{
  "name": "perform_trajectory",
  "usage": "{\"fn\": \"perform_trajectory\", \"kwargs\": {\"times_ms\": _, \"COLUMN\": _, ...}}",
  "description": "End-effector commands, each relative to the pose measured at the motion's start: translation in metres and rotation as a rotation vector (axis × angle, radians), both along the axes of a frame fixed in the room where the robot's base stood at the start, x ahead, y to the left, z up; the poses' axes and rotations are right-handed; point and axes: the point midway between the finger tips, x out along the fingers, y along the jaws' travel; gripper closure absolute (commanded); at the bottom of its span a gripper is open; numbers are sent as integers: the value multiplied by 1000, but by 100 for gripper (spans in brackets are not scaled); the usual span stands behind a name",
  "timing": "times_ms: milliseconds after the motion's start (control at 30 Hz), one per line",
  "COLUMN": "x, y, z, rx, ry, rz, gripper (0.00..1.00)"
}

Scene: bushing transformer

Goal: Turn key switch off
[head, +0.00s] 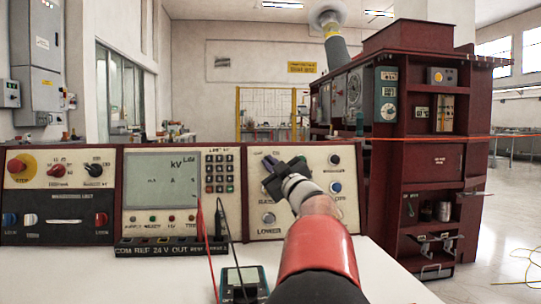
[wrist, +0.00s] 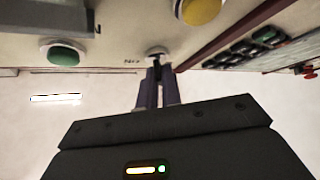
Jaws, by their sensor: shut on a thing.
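The key switch (wrist: 157,51) is a small round silver lock on the cream panel face in the wrist view. A small dark key part stands out from it between the fingertips. My gripper (wrist: 157,72) is shut on this key, with both purple-grey fingers close together. In the head view my gripper (head: 276,176) is against the right-hand section of the control console (head: 330,217). There the gripper hides the key switch. The key's exact angle is too small to tell.
A green button (wrist: 63,54) and a yellow button (wrist: 199,10) flank the switch. The black keypad (head: 221,174) and grey display (head: 162,180) are left of my gripper. A multimeter (head: 244,284) with red and black leads lies on the white table (head: 392,281).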

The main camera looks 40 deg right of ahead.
Motion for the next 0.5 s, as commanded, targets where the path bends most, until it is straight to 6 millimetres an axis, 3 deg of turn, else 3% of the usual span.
{"fn": "perform_trajectory", "kwargs": {"times_ms": 500, "x": 0, "y": -1, "z": 3, "rx": -163, "ry": 97, "rz": 45, "gripper": 100}}
